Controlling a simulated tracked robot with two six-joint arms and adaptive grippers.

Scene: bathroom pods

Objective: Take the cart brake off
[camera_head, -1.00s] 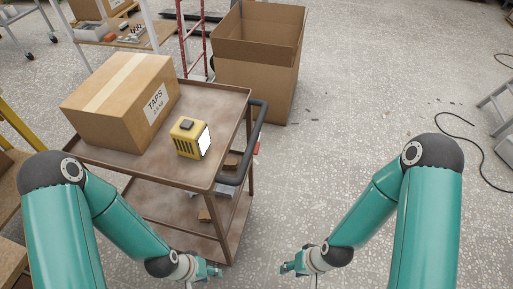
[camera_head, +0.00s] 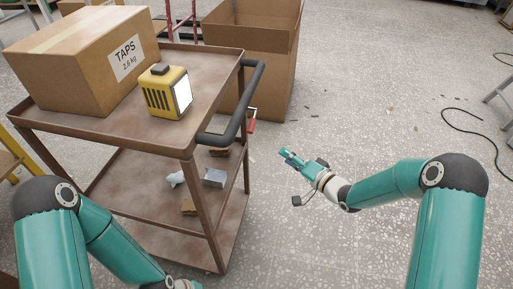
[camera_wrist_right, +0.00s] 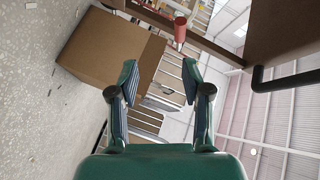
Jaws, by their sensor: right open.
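The brown metal cart (camera_head: 146,165) stands left of centre in the head view, with a black push handle (camera_head: 233,115) on its right end. A small red lever (camera_head: 252,122), apparently the brake, shows just beyond the handle; it also shows as a red grip (camera_wrist_right: 181,28) at the top of the right wrist view. My right gripper (camera_head: 291,158) is in front and to the right of the lever, apart from it. In the right wrist view its fingers (camera_wrist_right: 160,82) are open and empty, with the lever ahead beyond the fingertips. My left arm is at the bottom left; its gripper is out of frame.
A TAPS box (camera_head: 85,60) and a yellow device (camera_head: 165,92) sit on the cart's top. Small items, including a grey block (camera_head: 214,177), lie on a lower shelf. A large open carton (camera_head: 250,75) stands behind the cart. The floor to the right is mostly clear.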

